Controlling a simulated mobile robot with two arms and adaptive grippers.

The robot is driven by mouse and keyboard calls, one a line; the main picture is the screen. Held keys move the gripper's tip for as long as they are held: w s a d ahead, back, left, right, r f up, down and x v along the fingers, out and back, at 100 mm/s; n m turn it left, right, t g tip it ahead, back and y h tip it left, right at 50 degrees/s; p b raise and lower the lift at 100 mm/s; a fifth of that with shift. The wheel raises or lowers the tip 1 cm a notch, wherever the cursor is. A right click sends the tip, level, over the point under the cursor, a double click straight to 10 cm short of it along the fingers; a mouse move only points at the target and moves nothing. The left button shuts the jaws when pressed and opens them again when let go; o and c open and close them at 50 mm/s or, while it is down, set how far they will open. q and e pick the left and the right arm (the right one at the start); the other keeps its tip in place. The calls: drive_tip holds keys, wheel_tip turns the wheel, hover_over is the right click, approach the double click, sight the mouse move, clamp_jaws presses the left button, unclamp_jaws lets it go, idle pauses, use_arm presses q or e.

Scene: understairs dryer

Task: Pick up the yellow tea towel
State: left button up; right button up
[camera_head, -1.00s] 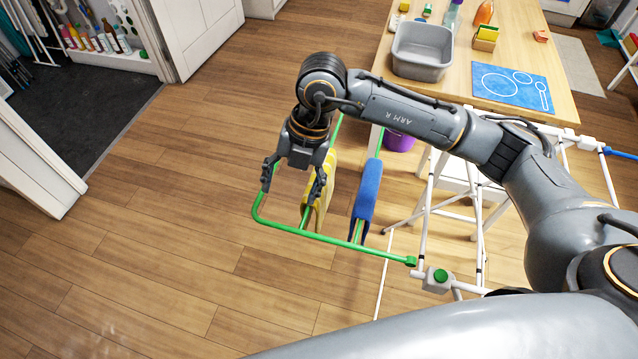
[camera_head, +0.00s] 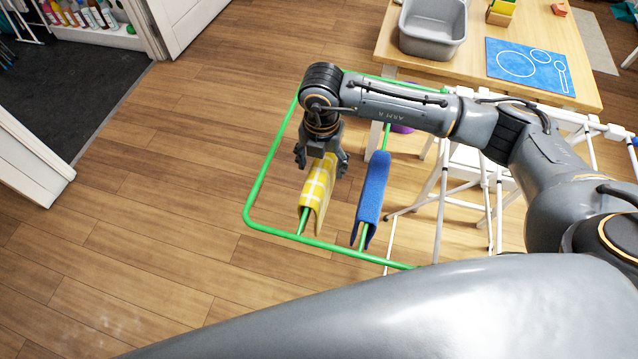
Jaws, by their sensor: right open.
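The yellow tea towel (camera_head: 317,190), with a pale check pattern, hangs folded over a green rail of the drying rack (camera_head: 247,205). A blue towel (camera_head: 371,195) hangs on the rail to its right. My right gripper (camera_head: 321,168) is open and points down at the far end of the yellow towel. Its fingers appear on either side of the towel's far end; I cannot tell whether they touch it. The towel's far end is partly hidden by the gripper. My left gripper is not in view.
A wooden table (camera_head: 420,42) at the upper right holds a grey basin (camera_head: 432,28) and a blue mat (camera_head: 530,65). White rack legs and a stool stand below it. A white door (camera_head: 30,150) is at the left. The wooden floor between is clear.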

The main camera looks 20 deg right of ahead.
drive_tip(key=shift+f, duration=0.3)
drive_tip(key=f, duration=0.1)
drive_tip(key=f+p, duration=0.2)
drive_tip(key=f, duration=0.1)
drive_tip(key=shift+s+a+f, duration=0.1)
drive_tip(key=shift+s+a, duration=0.15)
drive_tip(key=shift+f, duration=0.3)
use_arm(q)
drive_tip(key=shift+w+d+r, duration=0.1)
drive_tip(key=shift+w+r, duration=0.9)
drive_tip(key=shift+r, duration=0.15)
use_arm(e)
drive_tip(key=shift+w+f, duration=0.1)
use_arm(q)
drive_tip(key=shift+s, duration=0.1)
use_arm(e)
drive_tip(key=shift+c, duration=0.4)
drive_tip(key=c, duration=1.2)
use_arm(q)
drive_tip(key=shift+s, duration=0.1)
